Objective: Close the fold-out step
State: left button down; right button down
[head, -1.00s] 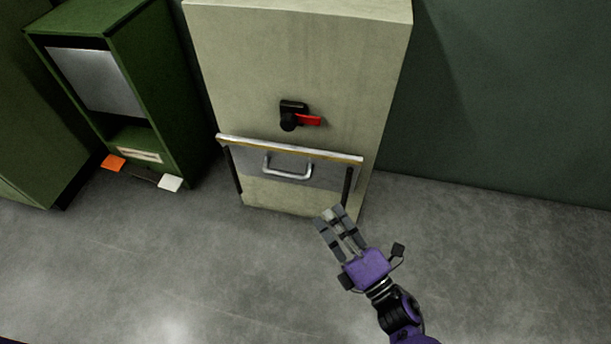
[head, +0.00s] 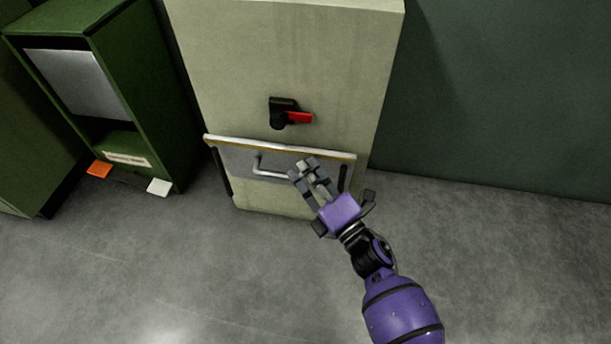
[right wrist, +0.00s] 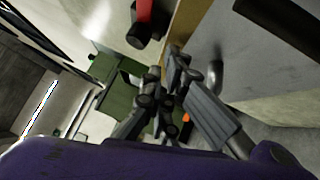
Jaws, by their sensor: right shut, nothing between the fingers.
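The fold-out step (head: 236,160) is a grey panel with a pale, yellow-edged top rim and dark side strips, low on the front of the beige cabinet (head: 230,65). Its exact angle is hard to tell. A metal bar handle (head: 263,169) is on its face; the handle's right part is hidden by my right gripper (head: 304,170). That gripper is shut and empty, over the right half of the panel in the head view. Contact cannot be told. In the right wrist view its fingers (right wrist: 180,88) are beside the panel (right wrist: 245,50) and handle (right wrist: 216,78). My left gripper is out of view.
A black latch with a red lever (head: 298,118) sits on the cabinet above the step. A green cabinet (head: 155,95) stands to the left, with an orange tab (head: 99,169) and a white tab (head: 158,187) at its base. The grey floor (head: 130,270) in front is clear.

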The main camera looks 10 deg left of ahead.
aim_at(308, 150)
jog(key=shift+m+g+h, duration=0.4)
jog(key=shift+m+h, duration=0.1)
jog(key=shift+m, duration=0.2)
jog(key=w+r+p, duration=0.1)
jog(key=w+p, duration=0.1)
jog(key=w+r+p, duration=0.2)
jog(key=w, duration=0.2)
jog(key=shift+w+d+f, duration=0.1)
jog(key=shift+w+f, duration=0.05)
jog(key=shift+w, duration=0.5)
